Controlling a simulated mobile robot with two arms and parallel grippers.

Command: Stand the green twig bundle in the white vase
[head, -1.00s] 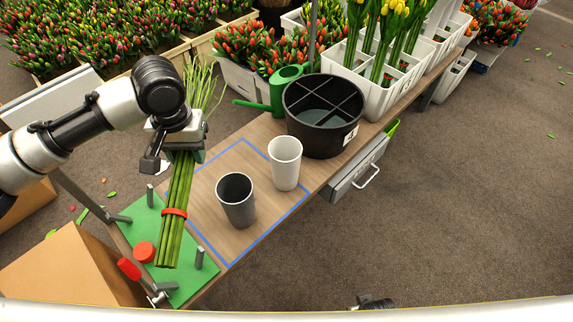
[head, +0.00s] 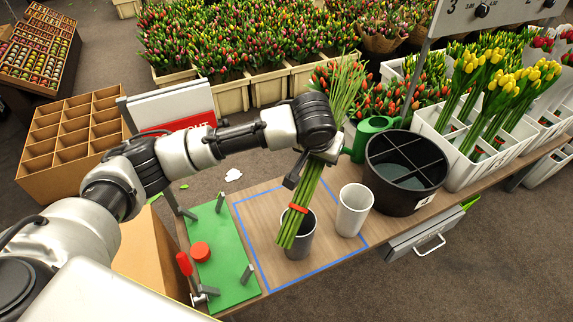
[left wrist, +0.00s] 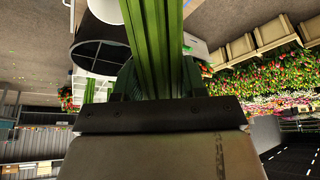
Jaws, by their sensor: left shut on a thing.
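The green twig bundle (head: 309,190) is tied with a red band and hangs tilted, its cut ends down and to the left. My left gripper (head: 322,156) is shut on its upper part. The bundle's lower end overlaps the grey vase in the head view, in front of it; I cannot tell the gap. The white vase (head: 353,212) stands upright just right of the bundle, its open top showing. In the left wrist view the bundle (left wrist: 155,45) rises from the jaws, whose tips are hidden. My right gripper is not in view.
The dark grey vase (head: 301,243) stands beside the white one inside a blue outline (head: 251,250) on the wooden bench. A black divided bucket (head: 402,198) and a green watering can (head: 371,133) stand behind. A green board (head: 222,262) with posts lies left.

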